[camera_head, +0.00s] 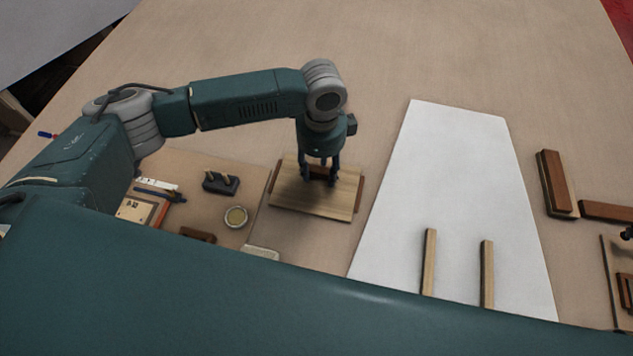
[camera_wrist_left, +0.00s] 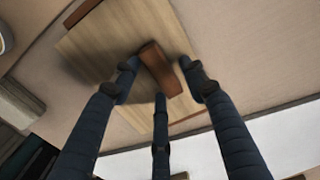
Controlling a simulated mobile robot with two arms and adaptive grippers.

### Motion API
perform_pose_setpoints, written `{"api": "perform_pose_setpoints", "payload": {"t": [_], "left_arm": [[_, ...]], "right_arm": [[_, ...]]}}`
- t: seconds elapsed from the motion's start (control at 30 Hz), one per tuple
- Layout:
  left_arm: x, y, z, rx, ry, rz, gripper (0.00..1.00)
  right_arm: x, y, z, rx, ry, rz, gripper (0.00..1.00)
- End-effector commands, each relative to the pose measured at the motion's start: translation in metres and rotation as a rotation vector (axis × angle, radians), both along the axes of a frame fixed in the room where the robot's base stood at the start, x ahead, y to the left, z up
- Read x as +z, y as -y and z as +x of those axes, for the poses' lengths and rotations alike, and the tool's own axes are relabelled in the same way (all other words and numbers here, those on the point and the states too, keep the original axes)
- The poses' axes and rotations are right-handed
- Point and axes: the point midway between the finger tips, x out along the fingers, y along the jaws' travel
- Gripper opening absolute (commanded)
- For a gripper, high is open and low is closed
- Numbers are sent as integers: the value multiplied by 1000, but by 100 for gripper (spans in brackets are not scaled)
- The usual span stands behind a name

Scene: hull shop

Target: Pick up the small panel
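The small panel (camera_head: 290,193) is a light wood board lying on dark brown strips, left of the white sheet in the head view. A dark brown block stands up from its middle like a handle; it shows best in the left wrist view (camera_wrist_left: 161,70). My left gripper (camera_head: 320,176) points down over the panel. Its three fingers stand around the block, with the tips close to it and near the board. In the left wrist view the fingers (camera_wrist_left: 158,72) look spread, with small gaps beside the block. The panel also fills the middle of that view (camera_wrist_left: 108,42). My right gripper is not visible.
A white tapered sheet (camera_head: 437,170) with two wooden strips (camera_head: 429,262) (camera_head: 486,273) lies to the right. Dark wood blocks (camera_head: 556,182) lie at far right. A round tin (camera_head: 236,217), a dark pegged block (camera_head: 220,183) and tools lie left. The far tabletop (camera_head: 480,50) is clear.

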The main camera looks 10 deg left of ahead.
Motion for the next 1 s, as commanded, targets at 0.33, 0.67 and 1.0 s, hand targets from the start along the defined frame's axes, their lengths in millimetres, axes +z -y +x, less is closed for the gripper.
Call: {"api": "perform_pose_setpoints", "payload": {"t": [0.33, 0.67, 1.0], "left_arm": [[1, 0, 1, 0, 1, -1, 0], [15, 0, 2, 0, 3, -2, 0], [92, 0, 2, -1, 7, -3, 0]], "right_arm": [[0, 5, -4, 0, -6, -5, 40], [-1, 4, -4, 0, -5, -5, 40], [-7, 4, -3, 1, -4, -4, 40]]}}
